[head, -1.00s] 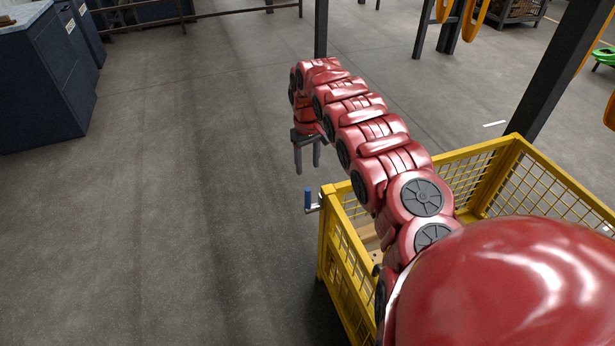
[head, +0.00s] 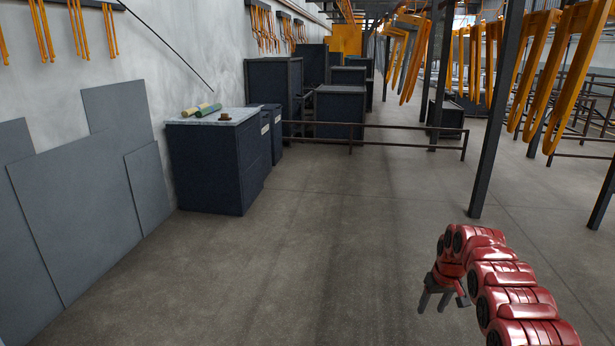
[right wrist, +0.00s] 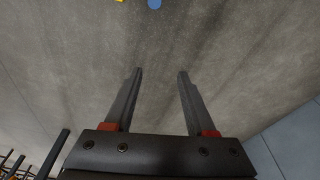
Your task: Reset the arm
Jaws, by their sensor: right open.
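My right arm (head: 510,290) is red and jointed and comes in from the lower right of the head view. Its gripper (head: 433,303) points down over bare floor, open and empty. In the right wrist view the two dark fingers (right wrist: 157,76) stand apart with only grey floor between them. My left gripper is not in view.
A dark blue cabinet (head: 212,165) with rolls on top stands by the left wall. Grey panels (head: 70,205) lean there. A low brown rail (head: 400,127) crosses the back, and a dark post (head: 492,130) stands at right. The middle floor (head: 310,240) is clear.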

